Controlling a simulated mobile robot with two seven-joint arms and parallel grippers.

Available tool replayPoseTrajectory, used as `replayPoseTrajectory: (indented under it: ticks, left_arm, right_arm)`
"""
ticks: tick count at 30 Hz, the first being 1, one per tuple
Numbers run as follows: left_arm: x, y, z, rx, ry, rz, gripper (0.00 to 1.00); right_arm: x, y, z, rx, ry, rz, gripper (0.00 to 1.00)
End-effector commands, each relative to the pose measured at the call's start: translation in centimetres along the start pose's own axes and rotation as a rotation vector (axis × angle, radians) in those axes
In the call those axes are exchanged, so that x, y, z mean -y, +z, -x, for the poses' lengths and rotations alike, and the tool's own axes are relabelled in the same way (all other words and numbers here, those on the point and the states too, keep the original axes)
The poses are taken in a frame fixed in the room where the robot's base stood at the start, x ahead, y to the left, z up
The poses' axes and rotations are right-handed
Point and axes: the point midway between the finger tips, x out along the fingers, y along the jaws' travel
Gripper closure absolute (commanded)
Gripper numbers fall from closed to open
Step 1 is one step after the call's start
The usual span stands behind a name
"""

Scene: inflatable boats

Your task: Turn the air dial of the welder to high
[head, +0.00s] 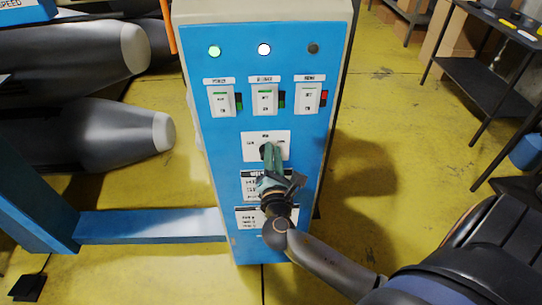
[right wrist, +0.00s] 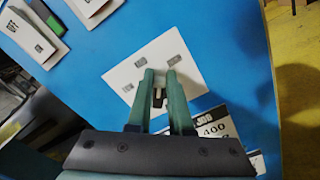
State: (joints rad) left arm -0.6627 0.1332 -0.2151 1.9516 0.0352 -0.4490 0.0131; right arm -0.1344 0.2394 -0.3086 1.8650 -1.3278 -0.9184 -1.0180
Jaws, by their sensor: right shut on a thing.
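The welder (head: 225,165) is a tall blue-fronted cabinet with a pale frame in the middle of the head view. Its air dial is a small dark knob (right wrist: 158,96) on a white plate (right wrist: 125,75) with small marks around it. My right gripper (head: 269,148) reaches up from below and is shut on the dial. In the right wrist view its green fingers (right wrist: 160,76) stand on both sides of the knob. The fingers hide part of the dial and plate in the head view, so I cannot tell the dial's exact setting. My left gripper is not in view.
Above the dial are three white switches (head: 264,99) and three lamps: green, white and dark. White label plates sit below it. Grey inflatable tubes (head: 90,135) and a blue beam (head: 150,225) lie left. A black table (head: 490,70) stands right. Yellow floor is open between.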

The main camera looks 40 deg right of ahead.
Motion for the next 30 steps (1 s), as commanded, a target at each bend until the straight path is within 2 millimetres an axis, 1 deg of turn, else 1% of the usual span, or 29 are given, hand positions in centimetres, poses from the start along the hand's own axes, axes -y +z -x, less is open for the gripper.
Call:
replayPoseTrajectory:
  ticks: [1,6,13,19,30]
  left_arm:
    - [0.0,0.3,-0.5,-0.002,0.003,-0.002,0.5]
    - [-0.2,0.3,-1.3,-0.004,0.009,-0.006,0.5]
    - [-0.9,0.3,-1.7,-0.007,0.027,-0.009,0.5]
    - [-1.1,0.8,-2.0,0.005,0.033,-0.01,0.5]
    - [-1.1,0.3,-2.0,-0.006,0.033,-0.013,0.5]
  right_arm:
    - [0.6,-1.4,0.5,-0.029,-0.004,-0.044,1.0]
    - [0.8,-1.4,0.4,-0.029,-0.005,-0.18,1.0]
    - [0.9,-1.4,0.4,-0.029,-0.006,-0.314,1.0]
    - [1.0,-1.3,0.4,-0.028,-0.007,-0.378,1.0]
    - [0.9,-1.2,0.4,-0.028,-0.006,-0.406,1.0]
